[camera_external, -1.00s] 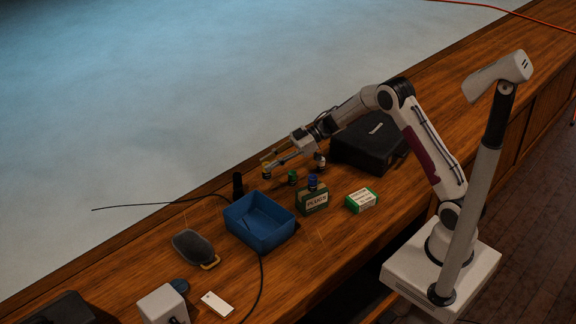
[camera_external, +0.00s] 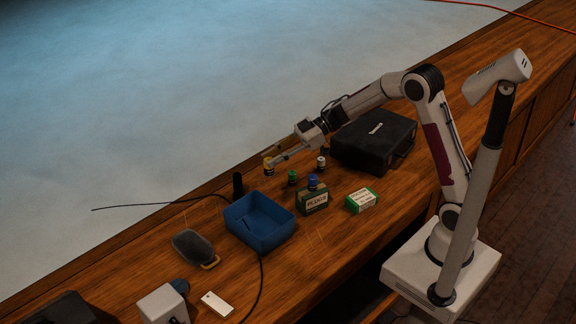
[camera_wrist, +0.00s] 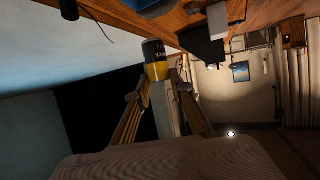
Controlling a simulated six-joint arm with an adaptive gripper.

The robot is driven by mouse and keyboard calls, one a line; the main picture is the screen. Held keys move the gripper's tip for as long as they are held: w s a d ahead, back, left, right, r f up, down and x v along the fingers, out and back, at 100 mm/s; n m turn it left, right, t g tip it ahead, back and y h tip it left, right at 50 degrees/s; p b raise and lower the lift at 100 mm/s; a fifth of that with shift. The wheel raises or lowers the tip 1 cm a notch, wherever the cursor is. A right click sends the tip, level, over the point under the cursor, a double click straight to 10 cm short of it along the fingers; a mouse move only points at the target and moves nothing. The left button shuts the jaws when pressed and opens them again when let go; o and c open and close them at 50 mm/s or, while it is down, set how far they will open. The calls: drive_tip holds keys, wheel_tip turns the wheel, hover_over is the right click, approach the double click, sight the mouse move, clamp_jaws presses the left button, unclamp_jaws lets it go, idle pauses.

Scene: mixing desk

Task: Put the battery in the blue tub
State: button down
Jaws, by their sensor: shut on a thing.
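A yellow-and-black battery (camera_wrist: 155,60) stands out between the fingertips of my gripper (camera_wrist: 156,88) in the wrist view. My gripper is shut on it. In the external view the battery (camera_external: 268,166) shows at the tips of my gripper (camera_external: 274,157), over the far side of the desk. The blue tub (camera_external: 277,238) is open and stands below and slightly left of the battery in that picture. A blue patch at the top edge of the wrist view looks like part of the tub (camera_wrist: 155,8). The exact height of the battery above the desk is hard to tell.
Small cylinders with green (camera_external: 292,178), blue (camera_external: 312,182) and white (camera_external: 321,163) tops are near my gripper. A green box (camera_external: 312,203), a green-and-white box (camera_external: 361,201) and a black case (camera_external: 375,140) stand to the right. A black upright object (camera_external: 238,185) stands behind the tub.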

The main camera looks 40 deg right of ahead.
drive_tip(key=shift+s+d+f+t, duration=0.2)
drive_tip(key=shift+f+t, duration=0.1)
drive_tip(key=shift+f, duration=0.2)
wheel_tip(320, 180, down, 6)
idle(0.6)
drive_tip(key=shift+f, duration=0.25)
drive_tip(key=shift+f, duration=1.75)
drive_tip(key=shift+f, duration=0.6)
